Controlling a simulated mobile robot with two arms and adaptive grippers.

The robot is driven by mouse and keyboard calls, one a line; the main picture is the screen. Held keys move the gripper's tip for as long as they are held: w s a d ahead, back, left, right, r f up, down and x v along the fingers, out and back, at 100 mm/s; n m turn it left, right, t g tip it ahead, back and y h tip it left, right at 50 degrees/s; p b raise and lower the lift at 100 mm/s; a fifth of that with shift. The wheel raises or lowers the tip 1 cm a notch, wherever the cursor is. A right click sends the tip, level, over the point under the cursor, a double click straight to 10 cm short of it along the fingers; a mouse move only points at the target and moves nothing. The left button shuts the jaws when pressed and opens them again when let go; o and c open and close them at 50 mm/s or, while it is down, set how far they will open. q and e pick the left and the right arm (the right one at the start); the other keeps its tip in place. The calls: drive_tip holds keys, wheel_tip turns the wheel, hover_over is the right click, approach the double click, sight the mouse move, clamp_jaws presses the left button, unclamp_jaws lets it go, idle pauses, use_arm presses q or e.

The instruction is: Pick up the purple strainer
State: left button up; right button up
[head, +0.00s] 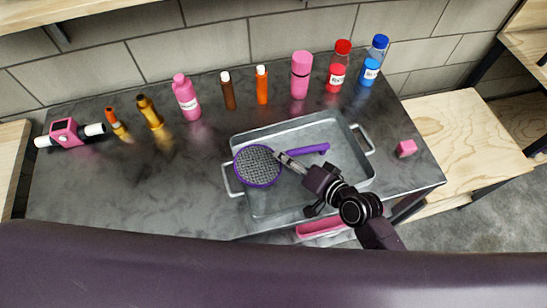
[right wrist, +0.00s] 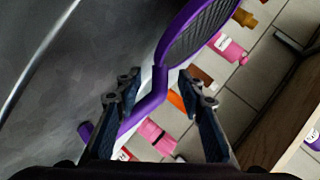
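The purple strainer has a round grey mesh head (head: 257,166) and a purple handle (head: 311,150). In the head view it lies in or just above the grey metal tray (head: 262,203); I cannot tell whether it touches the tray floor. My right gripper (head: 287,160) is at the handle, close to the mesh head. In the right wrist view, the two fingers (right wrist: 162,92) stand apart with the purple handle (right wrist: 146,108) passing between them, and gaps show beside it. The mesh head (right wrist: 203,32) is beyond the fingertips. My left gripper is not in view.
Several bottles stand along the back wall, including a pink one (head: 300,75), a red one (head: 338,66) and a blue one (head: 373,61). A pink-and-white object (head: 68,133) lies far left. The counter's left middle is clear.

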drive_tip(key=shift+a+f, duration=0.1)
drive_tip(key=shift+a, duration=0.05)
clamp_jaws()
idle(0.4)
